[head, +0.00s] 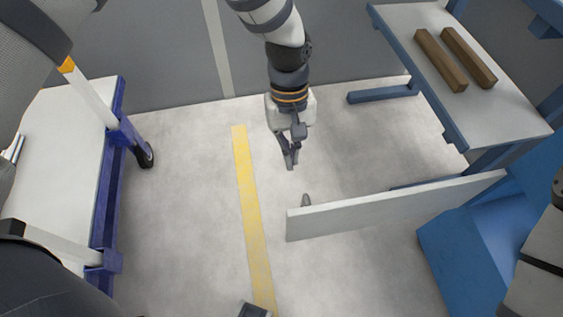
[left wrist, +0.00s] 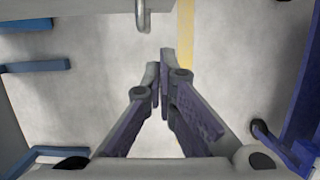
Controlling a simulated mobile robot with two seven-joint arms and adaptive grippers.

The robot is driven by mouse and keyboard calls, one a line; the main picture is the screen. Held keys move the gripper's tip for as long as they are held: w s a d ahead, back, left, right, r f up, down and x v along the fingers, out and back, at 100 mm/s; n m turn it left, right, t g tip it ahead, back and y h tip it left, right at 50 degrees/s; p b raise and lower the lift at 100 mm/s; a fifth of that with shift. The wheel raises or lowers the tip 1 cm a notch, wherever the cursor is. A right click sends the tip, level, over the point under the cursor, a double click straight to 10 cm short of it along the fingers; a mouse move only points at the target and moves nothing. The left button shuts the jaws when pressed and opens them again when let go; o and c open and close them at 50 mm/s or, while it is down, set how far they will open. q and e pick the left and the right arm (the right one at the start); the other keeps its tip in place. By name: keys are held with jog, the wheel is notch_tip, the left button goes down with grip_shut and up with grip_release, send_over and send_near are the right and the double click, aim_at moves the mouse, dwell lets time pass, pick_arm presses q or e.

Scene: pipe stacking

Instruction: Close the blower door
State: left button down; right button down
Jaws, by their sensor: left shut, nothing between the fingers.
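The blower door is a long white panel (head: 395,205) that stands out from the blue blower body (head: 455,255) at the right, so it is open. A small grey handle (head: 306,200) sits near its free end, on the far face. My left gripper (head: 290,165) is shut and empty, just beyond the handle and apart from it. In the left wrist view the door edge (left wrist: 35,12) and handle (left wrist: 142,14) show at the top, ahead of the shut fingertips (left wrist: 161,68). A small dark piece at the head view's bottom edge may be my right gripper (head: 255,310); its fingers cannot be made out.
A table (head: 420,18) with two brown bars (head: 441,60) (head: 468,57) stands at the upper right. A white-topped cart (head: 65,150) with a blue frame stands at the left. The floor between, with a yellow stripe (head: 250,210), is clear.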

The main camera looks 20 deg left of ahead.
pick_arm(q)
jog(key=s+d+f, duration=0.3)
jog(key=s+f, duration=0.2)
jog(key=f, duration=0.3)
jog(key=shift+s+f, duration=0.15)
jog(key=shift+f, duration=0.25)
jog(key=shift+d, duration=0.1)
jog(key=shift+s, duration=0.1)
